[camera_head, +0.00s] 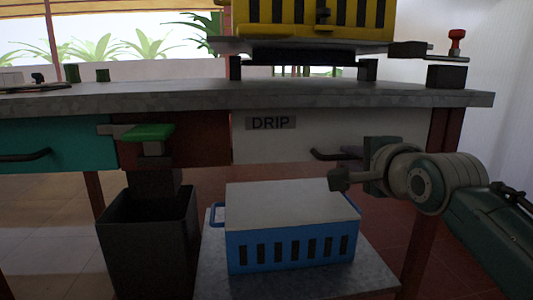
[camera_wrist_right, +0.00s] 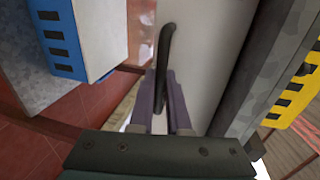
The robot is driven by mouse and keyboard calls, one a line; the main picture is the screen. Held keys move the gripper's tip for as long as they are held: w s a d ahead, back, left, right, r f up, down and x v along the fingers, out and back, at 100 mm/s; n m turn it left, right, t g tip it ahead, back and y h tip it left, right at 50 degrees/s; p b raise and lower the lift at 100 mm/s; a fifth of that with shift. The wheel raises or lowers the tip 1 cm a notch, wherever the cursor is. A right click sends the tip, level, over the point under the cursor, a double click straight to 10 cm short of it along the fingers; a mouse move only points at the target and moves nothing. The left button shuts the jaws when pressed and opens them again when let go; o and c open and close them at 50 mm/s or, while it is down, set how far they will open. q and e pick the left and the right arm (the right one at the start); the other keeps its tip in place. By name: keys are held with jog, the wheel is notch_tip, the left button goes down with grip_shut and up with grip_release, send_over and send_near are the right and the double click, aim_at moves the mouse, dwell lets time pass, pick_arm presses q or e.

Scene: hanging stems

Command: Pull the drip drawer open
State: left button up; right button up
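The drip drawer (camera_head: 270,140) has a white front with a dark DRIP label (camera_head: 270,123), set under the grey counter. Its front looks flush, so the drawer appears closed. Its black bar handle (camera_head: 326,155) is on the right part of the front and shows in the right wrist view (camera_wrist_right: 166,45). My right gripper (camera_head: 357,166) is at the handle's right end. In the right wrist view its fingers (camera_wrist_right: 162,98) are apart, with the handle's near end between them. I cannot tell whether they touch it. My left gripper is not in view.
A blue slotted crate with a pale lid (camera_head: 290,250) stands on a low grey stand below the drawer. A black bin (camera_head: 150,245) stands left of it. A teal drawer (camera_head: 60,142) is at the left. The grey counter edge (camera_head: 300,98) overhangs the drawer.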

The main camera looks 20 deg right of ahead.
grip_shut()
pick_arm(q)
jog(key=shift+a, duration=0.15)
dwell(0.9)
